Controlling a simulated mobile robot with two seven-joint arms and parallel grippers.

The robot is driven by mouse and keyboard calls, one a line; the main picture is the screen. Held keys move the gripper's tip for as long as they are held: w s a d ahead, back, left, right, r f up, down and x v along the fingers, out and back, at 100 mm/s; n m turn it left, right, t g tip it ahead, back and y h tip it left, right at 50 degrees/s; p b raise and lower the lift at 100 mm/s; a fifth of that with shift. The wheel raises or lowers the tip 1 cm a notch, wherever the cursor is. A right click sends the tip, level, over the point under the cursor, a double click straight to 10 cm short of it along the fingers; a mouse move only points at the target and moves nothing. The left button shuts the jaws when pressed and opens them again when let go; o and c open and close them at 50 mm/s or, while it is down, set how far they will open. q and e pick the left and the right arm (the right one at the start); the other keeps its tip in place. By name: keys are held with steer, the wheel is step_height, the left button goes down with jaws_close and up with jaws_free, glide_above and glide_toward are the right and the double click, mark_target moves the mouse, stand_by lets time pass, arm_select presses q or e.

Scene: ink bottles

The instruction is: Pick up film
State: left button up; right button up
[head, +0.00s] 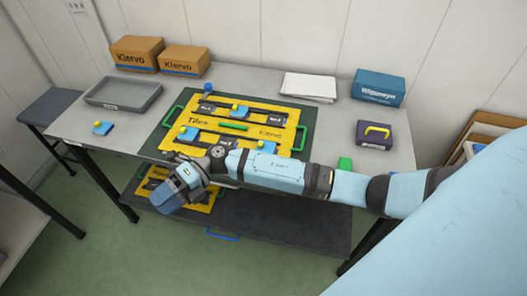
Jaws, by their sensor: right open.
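I cannot tell for certain which thing is the film. A yellow board (283,105) marked "Tiles" and "Klervo" lies on a dark green mat (309,112) on the table. It has green handles and dark strips with small yellow and blue pieces on them. My right arm reaches in from the right across the board's front edge. My right gripper (168,197) is open, at the table's front edge, above part of a second yellow board (152,183) on the lower shelf. Its fingertips are hard to make out. My left gripper is out of view.
Two cardboard boxes (138,53) stand at the back.

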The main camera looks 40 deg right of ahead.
steer(key=w+d+f+n+g+h+b, duration=0.2)
steer(key=w+d+f+n+h, duration=0.25)
steer(key=d+h, duration=0.2)
steer(key=t+h+b, duration=0.1)
steer(key=h+b, duration=0.2)
steer(key=h, duration=1)
glide_toward(259, 143)
steer(key=x, duration=0.3)
steer(key=shift+s+a+f+h, duration=0.1)
steer(key=shift+a+h, duration=0.15)
steer(key=shift+a, duration=0.1)
steer(key=shift+d+x, duration=0.1)
steer(key=shift+x, duration=1.4)
steer(key=shift+d+x, duration=0.15)
steer(key=shift+x, duration=1.3)
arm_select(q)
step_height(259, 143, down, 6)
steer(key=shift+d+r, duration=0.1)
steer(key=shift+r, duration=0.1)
arm_select(e)
steer(key=c, duration=0.8)
